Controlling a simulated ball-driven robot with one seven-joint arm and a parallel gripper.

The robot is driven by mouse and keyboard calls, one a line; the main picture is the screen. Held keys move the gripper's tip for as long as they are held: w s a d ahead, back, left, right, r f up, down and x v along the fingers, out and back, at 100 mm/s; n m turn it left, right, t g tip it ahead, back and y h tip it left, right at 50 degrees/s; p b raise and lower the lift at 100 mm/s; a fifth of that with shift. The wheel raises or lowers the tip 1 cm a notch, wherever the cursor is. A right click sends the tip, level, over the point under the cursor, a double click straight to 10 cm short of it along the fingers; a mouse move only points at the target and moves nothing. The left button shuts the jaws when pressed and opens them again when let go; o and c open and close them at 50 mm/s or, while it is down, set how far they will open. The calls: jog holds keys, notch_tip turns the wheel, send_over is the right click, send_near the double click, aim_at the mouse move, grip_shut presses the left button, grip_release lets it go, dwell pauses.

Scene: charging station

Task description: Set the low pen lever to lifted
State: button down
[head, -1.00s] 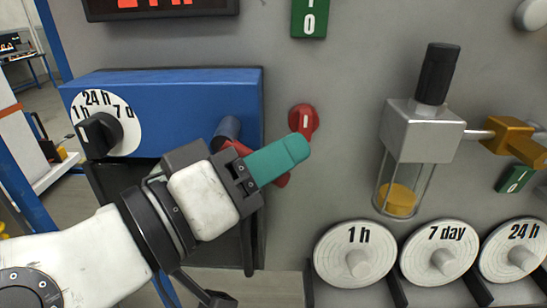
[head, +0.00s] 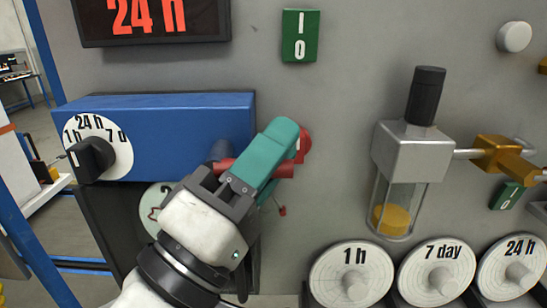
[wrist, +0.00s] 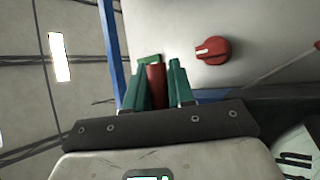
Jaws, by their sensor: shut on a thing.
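My gripper (head: 278,150) has teal fingers, which cross the lever from lower left to upper right. In the wrist view the red lever (wrist: 156,86) stands between the two fingers (wrist: 157,82), and my gripper is shut on it. A small red tip (head: 282,211) shows below the fingers.
A red knob (head: 305,144) is close behind the fingertips; it also shows in the wrist view (wrist: 211,50). A white dial (head: 97,148) is at left, a glass cup (head: 398,205) at right. White discs (head: 352,277) line the bottom right.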

jog(key=shift+a, duration=0.1)
dwell(0.3)
jog(key=c, duration=1.3)
grip_release()
jog(key=shift+c, duration=0.2)
jog(key=b+v, duration=0.3)
jog(key=v, duration=0.8)
jog(key=shift+w+f, duration=0.1)
